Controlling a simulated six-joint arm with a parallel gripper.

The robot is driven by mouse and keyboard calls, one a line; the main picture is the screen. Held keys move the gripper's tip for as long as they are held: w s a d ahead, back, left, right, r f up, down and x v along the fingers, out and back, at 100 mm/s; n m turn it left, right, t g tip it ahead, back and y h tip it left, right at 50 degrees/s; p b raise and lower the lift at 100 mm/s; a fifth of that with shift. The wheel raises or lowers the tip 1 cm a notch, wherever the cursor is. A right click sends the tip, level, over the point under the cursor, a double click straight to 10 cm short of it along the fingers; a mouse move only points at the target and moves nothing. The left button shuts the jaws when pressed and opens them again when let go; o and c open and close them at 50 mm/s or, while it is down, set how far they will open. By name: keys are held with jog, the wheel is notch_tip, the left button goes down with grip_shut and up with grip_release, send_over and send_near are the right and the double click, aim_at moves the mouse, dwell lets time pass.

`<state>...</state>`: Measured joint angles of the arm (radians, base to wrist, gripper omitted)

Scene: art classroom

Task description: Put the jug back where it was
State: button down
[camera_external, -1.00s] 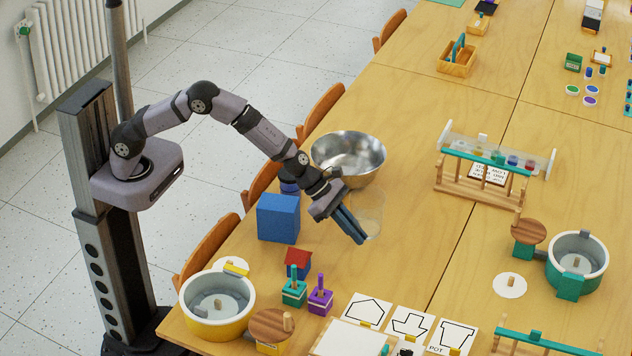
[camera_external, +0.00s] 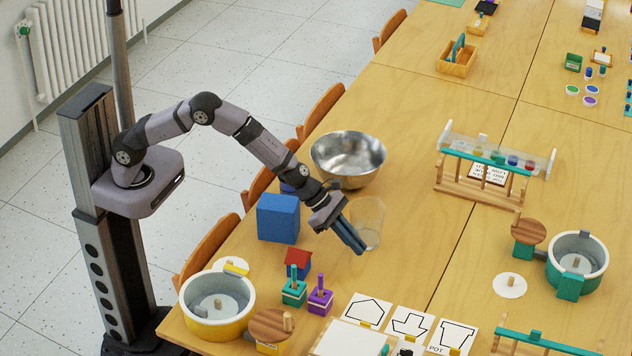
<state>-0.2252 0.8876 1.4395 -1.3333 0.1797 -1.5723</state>
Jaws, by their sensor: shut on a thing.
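The jug (camera_external: 372,214) is a clear, see-through vessel near the middle of the table's left part, in front of the metal bowl. My gripper (camera_external: 359,247) reaches down over the table from the left and is shut on the jug at its left side. The fingers hide part of the jug's left side. The jug looks about upright. I cannot tell whether its base touches the table or hangs slightly above it.
A shiny metal bowl (camera_external: 348,158) stands just behind the jug. A blue block (camera_external: 278,218) is left of my gripper. A small red-roofed house (camera_external: 298,262), green and purple pieces and white cards (camera_external: 410,322) lie in front. The table (camera_external: 425,215) right of the jug is clear.

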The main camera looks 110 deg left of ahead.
jog(key=c, duration=1.9)
grip_release()
jog(key=shift+f, duration=0.1)
jog(key=shift+r, duration=0.3)
jog(key=v, duration=1.2)
jog(key=shift+f, duration=0.1)
